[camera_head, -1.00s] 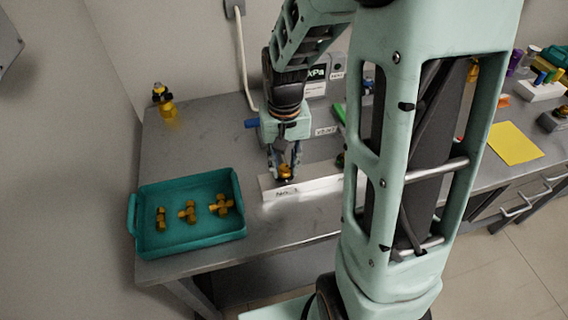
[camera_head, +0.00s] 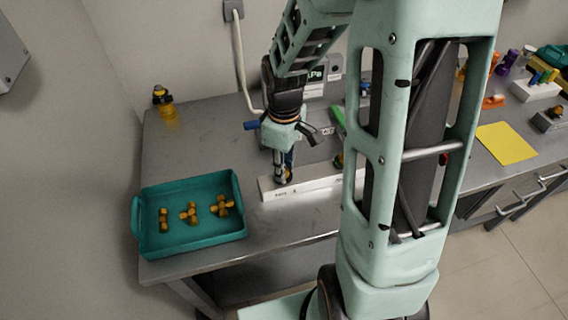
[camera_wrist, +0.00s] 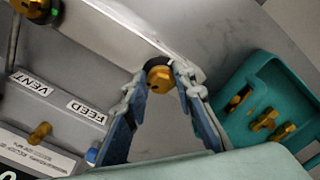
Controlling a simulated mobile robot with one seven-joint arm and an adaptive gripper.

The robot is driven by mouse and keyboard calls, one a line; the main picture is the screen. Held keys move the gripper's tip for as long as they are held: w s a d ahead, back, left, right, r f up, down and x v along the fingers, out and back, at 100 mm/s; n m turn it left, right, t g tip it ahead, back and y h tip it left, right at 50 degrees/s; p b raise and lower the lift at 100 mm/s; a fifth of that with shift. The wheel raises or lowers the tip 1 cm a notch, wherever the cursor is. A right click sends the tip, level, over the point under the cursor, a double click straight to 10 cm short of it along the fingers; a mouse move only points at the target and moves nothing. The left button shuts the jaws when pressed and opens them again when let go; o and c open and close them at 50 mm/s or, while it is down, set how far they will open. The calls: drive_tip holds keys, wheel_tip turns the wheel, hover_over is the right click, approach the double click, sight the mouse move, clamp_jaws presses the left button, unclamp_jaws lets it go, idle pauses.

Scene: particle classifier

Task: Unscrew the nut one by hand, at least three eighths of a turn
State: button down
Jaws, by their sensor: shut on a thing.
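The nut (camera_wrist: 161,79) is a brass-coloured round piece at the end of a long white block (camera_wrist: 130,32). In the wrist view, my gripper (camera_wrist: 160,74) has its two fingertips on opposite sides of the nut, shut on it. In the head view, my gripper (camera_head: 283,178) points down onto the left end of the white block (camera_head: 312,186), where a printed label faces front. The fingers mostly hide the nut there. How far the nut has turned on its thread cannot be told.
A teal tray (camera_head: 190,246) with brass fittings stands left of the block. A yellow and black fitting (camera_head: 164,103) stands at the back left. In the wrist view, a panel labelled VENT and FEED (camera_wrist: 60,95) lies beside the block. A yellow sheet (camera_head: 507,143) lies at right.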

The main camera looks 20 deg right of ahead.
drive_tip(key=shift+s+f+n+p, duration=0.15)
drive_tip(key=shift+n+p, duration=0.6)
drive_tip(key=shift+n, duration=1.25)
drive_tip(key=c, duration=1.6)
unclamp_jaws()
drive_tip(key=shift+w+r, duration=0.2)
wheel_tip(320, 180, up, 12)
drive_tip(key=shift+f, duration=0.15)
